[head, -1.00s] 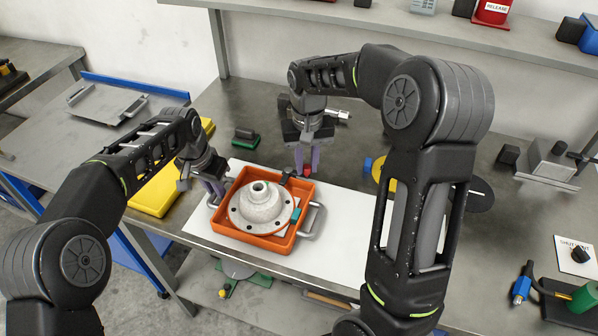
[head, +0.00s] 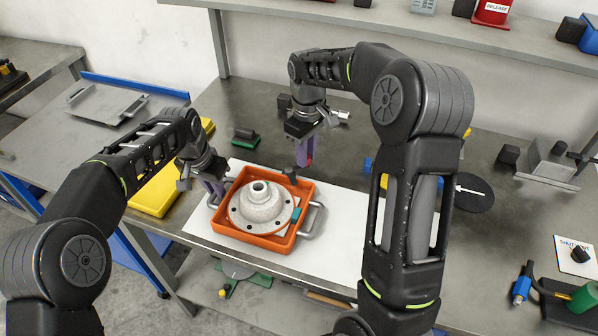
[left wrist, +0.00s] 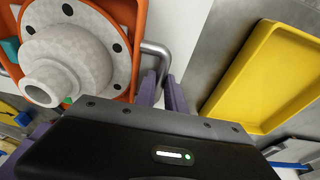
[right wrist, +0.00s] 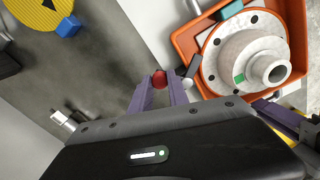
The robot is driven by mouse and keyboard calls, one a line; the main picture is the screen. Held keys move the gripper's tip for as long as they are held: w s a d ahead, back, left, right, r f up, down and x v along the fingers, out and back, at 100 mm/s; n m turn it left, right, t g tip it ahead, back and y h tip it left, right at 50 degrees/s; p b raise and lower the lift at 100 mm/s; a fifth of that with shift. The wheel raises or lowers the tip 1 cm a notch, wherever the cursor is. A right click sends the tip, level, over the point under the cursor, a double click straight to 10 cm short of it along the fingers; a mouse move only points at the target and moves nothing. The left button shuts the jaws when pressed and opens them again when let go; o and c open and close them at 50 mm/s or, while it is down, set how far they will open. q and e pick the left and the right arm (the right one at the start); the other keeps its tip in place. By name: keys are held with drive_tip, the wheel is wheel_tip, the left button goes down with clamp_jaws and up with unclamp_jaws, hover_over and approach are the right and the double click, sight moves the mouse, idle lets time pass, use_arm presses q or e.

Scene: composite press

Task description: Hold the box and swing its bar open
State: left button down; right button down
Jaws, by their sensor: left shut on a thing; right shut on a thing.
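The box (head: 262,243) is an orange open tray on a white sheet, with a metal handle at each end. A pale grey flanged part (head: 262,203) sits in it. My left gripper (head: 218,190) is shut on the box's left handle, also seen in the left wrist view (left wrist: 158,50). My right gripper (head: 307,163) is shut on a red knob (right wrist: 159,79) just beyond the box's far edge. A dark knob-like piece (head: 290,172) stands at that edge, near the red knob. The bar itself is mostly hidden, and its angle cannot be told.
A yellow tray (head: 152,196) lies left of the box. A dark green-based block (head: 246,137) stands behind it. The metal bench behind the box is largely clear.

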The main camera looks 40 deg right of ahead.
drive_tip(key=w+n, duration=0.1)
drive_tip(key=n, duration=0.1)
drive_tip(key=w+n, duration=0.1)
drive_tip(key=n, duration=0.2)
drive_tip(key=shift+w+n, duration=0.2)
drive_tip(key=shift+n, duration=0.1)
drive_tip(key=shift+w+n, duration=0.3)
drive_tip(key=shift+n, duration=0.4)
drive_tip(key=c, duration=1.7)
unclamp_jaws()
drive_tip(key=shift+w+a+n, duration=0.15)
drive_tip(key=shift+n, duration=0.25)
drive_tip(key=o, duration=0.5)
drive_tip(key=shift+r, duration=3.75)
